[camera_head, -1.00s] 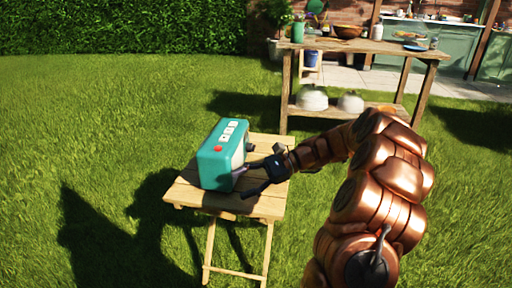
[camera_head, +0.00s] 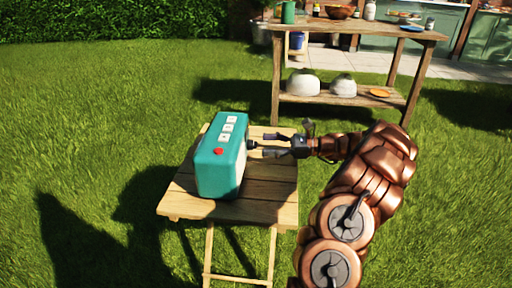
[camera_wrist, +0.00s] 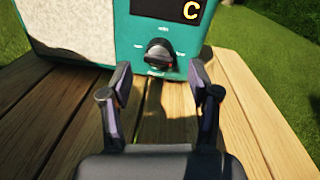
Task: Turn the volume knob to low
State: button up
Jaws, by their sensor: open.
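A teal radio (camera_head: 221,160) stands on the small wooden table (camera_head: 268,208), with white buttons and a red button on top. In the wrist view the radio's front (camera_wrist: 101,36) shows a pale speaker panel and a dark display with a yellow "C". The black volume knob (camera_wrist: 159,54) sits below the display, with small labels around it that are too small to read. My gripper (camera_wrist: 160,85) is open, its fingers apart on either side of the knob and short of it, not touching it. In the head view my gripper (camera_head: 268,146) is at the radio's right side.
A larger wooden table (camera_head: 350,33) stands behind, holding a bowl, jars and a green cup, with two pale rounded objects on its lower shelf. Grass surrounds the small table. The tabletop right of the radio is clear.

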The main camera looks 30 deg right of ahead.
aim_at(252, 145)
jog(key=shift+b+x, duration=0.5)
jog(key=shift+x, duration=1.45)
jog(key=c, duration=1.1)
jog(key=shift+r+n+p, duration=0.1)
jog(key=shift+n+p, duration=0.4)
jog(key=shift+c, duration=0.2)
jog(key=o, duration=1.1)
jog(key=shift+o, duration=0.2)
